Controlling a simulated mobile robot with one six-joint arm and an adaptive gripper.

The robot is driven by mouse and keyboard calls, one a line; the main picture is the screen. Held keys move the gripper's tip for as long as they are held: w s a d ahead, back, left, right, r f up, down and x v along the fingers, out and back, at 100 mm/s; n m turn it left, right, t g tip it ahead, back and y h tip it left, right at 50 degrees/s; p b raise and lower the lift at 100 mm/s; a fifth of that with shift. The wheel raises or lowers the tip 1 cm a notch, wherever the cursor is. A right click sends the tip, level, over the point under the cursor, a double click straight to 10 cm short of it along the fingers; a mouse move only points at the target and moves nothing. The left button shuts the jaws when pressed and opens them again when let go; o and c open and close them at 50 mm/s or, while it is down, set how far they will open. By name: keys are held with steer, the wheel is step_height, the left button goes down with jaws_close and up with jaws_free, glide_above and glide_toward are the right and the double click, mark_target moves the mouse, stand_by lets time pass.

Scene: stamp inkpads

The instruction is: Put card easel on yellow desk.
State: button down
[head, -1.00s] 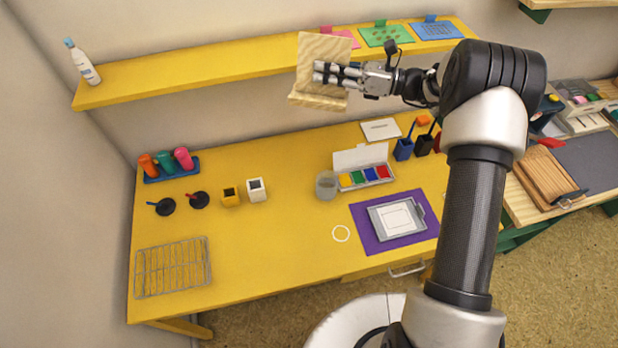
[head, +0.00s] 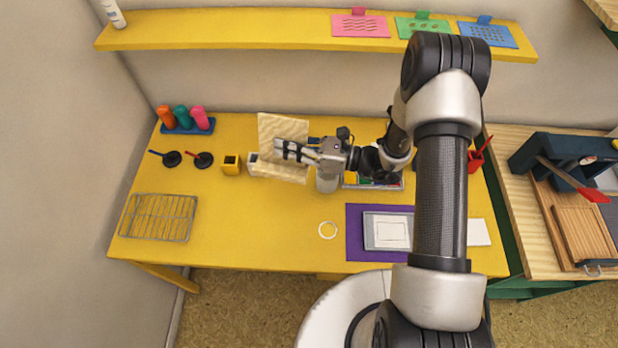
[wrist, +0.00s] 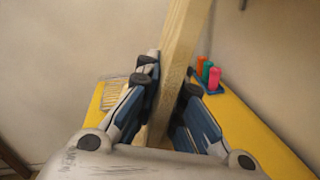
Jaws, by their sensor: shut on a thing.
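The card easel (head: 283,128) is a pale wooden board with a ledge at its lower edge. My gripper (head: 287,152) is shut on its right side and holds it upright over the back middle of the yellow desk (head: 255,225). In the wrist view the easel (wrist: 183,50) stands edge-on between the fingers of my gripper (wrist: 168,100).
A yellow pot (head: 231,165) stands close left of the easel, and a jar (head: 327,180) and paint box lie close right. A wire rack (head: 158,217) lies front left. A purple mat (head: 360,248) lies front right.

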steer(key=s+a+g, duration=0.1)
steer(key=a, duration=0.2)
steer(key=s+a+f+n+g, duration=0.1)
steer(key=a, duration=0.2)
steer(key=s+a+n+g, duration=0.1)
steer(key=a, duration=0.1)
steer(key=shift+a+f+y+p, duration=0.15)
steer(key=shift+a+y+p, duration=0.15)
steer(key=shift+a+p, duration=0.1)
step_height(320, 180, down, 15)
steer(key=b, duration=0.5)
glide_above(264, 206)
steer(key=shift+f, duration=2.4)
steer(key=shift+s, duration=0.1)
steer(key=shift+f, duration=0.15)
steer(key=c, duration=2.2)
jaws_free()
steer(key=shift+f+b, duration=0.1)
steer(key=shift+b, duration=0.25)
steer(key=o, duration=0.5)
